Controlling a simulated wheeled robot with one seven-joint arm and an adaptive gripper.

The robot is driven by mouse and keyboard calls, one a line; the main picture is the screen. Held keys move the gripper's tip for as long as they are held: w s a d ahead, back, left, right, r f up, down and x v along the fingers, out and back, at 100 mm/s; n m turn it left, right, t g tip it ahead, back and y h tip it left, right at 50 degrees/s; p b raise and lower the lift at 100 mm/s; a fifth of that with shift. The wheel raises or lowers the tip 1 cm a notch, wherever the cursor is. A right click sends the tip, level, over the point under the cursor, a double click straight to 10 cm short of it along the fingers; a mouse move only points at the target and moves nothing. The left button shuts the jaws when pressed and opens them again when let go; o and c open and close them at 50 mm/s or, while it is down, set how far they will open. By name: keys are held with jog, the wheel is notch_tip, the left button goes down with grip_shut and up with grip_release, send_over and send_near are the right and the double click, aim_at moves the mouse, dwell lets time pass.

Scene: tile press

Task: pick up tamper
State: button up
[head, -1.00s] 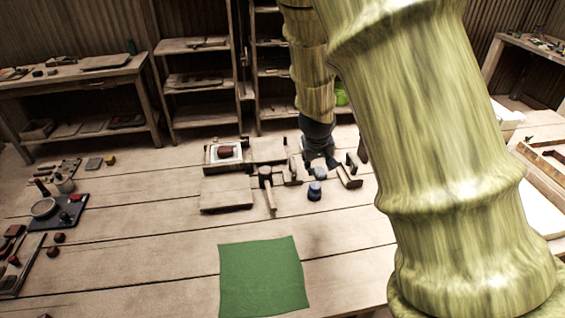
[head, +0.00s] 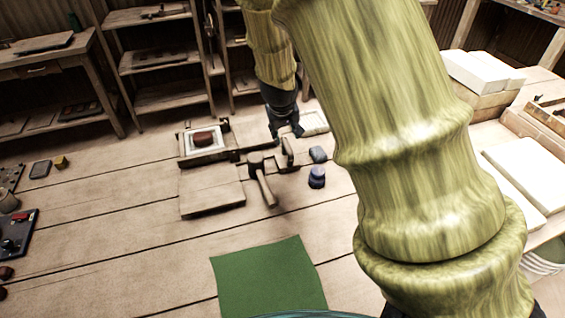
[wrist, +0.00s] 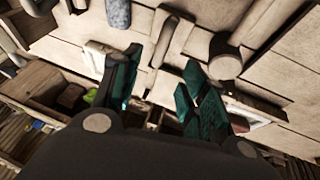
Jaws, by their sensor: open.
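A wooden piece with an upright part, which looks like the tamper (head: 287,152), stands on the table between a mallet and two small blue items. In the wrist view the tamper (wrist: 163,42) lies ahead, roughly in line with the gap between my fingers. My gripper (head: 288,131) is just behind it in the head view, low over the table. In the wrist view my gripper (wrist: 163,92) has its teal fingers apart with nothing held between them. Whether the fingers touch anything is unclear.
The mallet (head: 258,172) lies close on the left, its head also near my right finger in the wrist view (wrist: 226,55). A blue item (head: 317,177) is close on the right. A framed tile (head: 203,140) with a dark red lump is further left. Green cloth (head: 268,278) lies in front.

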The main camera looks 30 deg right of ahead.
aim_at(288, 146)
jog(key=shift+x, duration=3.35)
jog(key=shift+s+x, duration=0.1)
jog(key=shift+x, duration=0.7)
jog(key=shift+s+x, duration=0.15)
jog(key=shift+x, duration=1.75)
jog(key=shift+a, duration=0.15)
grip_shut()
